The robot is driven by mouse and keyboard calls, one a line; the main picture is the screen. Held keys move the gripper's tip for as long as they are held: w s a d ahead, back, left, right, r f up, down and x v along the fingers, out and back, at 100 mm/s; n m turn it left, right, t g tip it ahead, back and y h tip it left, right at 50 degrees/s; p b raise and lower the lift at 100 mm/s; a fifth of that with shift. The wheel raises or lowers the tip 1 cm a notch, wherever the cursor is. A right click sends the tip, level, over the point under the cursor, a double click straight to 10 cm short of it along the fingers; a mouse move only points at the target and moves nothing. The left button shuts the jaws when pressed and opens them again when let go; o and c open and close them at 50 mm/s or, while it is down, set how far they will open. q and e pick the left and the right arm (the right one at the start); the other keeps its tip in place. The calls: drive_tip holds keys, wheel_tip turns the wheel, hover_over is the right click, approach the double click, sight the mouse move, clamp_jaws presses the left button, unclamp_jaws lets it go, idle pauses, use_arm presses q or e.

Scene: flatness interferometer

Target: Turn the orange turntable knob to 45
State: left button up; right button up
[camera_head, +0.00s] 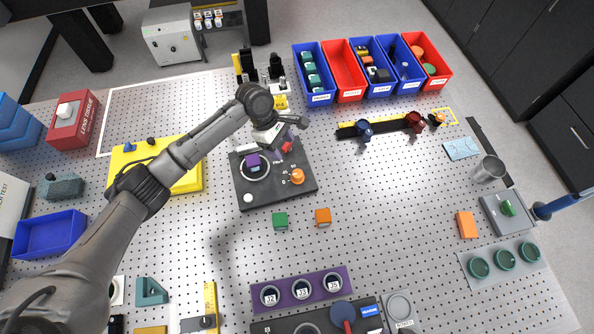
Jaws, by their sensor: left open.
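The orange turntable knob (297,177) sits at the right front of a dark plate (280,191), with small pale marks around it. Its setting is too small to read. On the same plate, a purple block (253,160) sits on the round turntable (255,172). A small red part (287,147) is at the plate's back right. My left gripper (284,136) is open over the back edge of the plate, beyond the orange knob and apart from it. My own arm hides part of the area behind the plate. My right gripper does not show.
Green (280,220) and orange (323,217) blocks lie in front of the plate. A black rail (380,128) is at the back right. A purple holder (302,290) stands in front. The board right of the plate is clear.

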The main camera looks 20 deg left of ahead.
sight(297, 173)
use_arm(q)
drive_tip(key=x, duration=1.1)
drive_tip(key=shift+d, duration=0.1)
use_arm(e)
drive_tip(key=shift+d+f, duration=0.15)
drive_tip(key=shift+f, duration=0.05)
use_arm(q)
drive_tip(key=shift+x, duration=0.95)
